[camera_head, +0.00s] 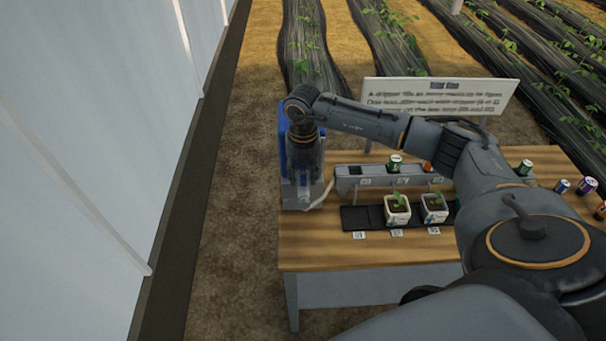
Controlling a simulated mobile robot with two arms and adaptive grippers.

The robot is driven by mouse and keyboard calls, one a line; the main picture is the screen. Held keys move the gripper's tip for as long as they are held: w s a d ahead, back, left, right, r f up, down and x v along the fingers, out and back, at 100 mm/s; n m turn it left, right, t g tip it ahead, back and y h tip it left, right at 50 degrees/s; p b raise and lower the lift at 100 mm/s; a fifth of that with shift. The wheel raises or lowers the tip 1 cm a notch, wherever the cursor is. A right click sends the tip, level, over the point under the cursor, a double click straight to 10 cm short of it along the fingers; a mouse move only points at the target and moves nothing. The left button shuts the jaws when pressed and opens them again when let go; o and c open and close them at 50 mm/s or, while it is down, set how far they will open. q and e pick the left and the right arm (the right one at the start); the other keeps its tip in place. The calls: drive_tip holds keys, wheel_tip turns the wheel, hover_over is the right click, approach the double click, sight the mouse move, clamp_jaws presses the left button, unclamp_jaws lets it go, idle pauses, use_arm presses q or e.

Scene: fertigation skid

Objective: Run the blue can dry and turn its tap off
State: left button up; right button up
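A blue container (283,150), which looks like the blue can, stands at the left end of the wooden table (350,252). My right arm reaches across from the right and hangs its gripper (303,188) downward in front of the can. The gripper and wrist cover most of the can, and the tap is hidden or too small to make out. I cannot tell whether the gripper touches anything, or whether its fingers are open or shut. A pale grey block (290,204) shows below the gripper. My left gripper is not in view.
A grey rack (348,184) holds a green can (394,163). White pots with seedlings (397,212) stand on a black tray (362,218). A sign (440,95) stands behind. The table's front strip is clear; a pale wall (80,150) is left.

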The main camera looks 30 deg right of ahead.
clamp_jaws()
drive_tip(key=m+p, duration=0.1)
drive_tip(key=m, duration=0.4)
drive_tip(key=shift+r+p, duration=0.1)
drive_tip(key=shift+p, duration=0.25)
drive_tip(key=m+p, duration=0.1)
drive_tip(key=m, duration=0.3)
drive_tip(key=shift+s, duration=0.1)
drive_tip(key=m+p, duration=0.1)
drive_tip(key=m, duration=0.2)
drive_tip(key=shift+a+r+p, duration=0.1)
drive_tip(key=shift+a+p, duration=0.05)
drive_tip(key=shift+p, duration=0.2)
drive_tip(key=m+p, duration=0.2)
drive_tip(key=m, duration=0.2)
drive_tip(key=m+p, duration=0.1)
drive_tip(key=m, duration=0.1)
drive_tip(key=shift+m, duration=0.3)
drive_tip(key=shift+f+m, duration=0.3)
drive_tip(key=shift+o, duration=1.6)
unclamp_jaws()
drive_tip(key=shift+s, duration=0.1)
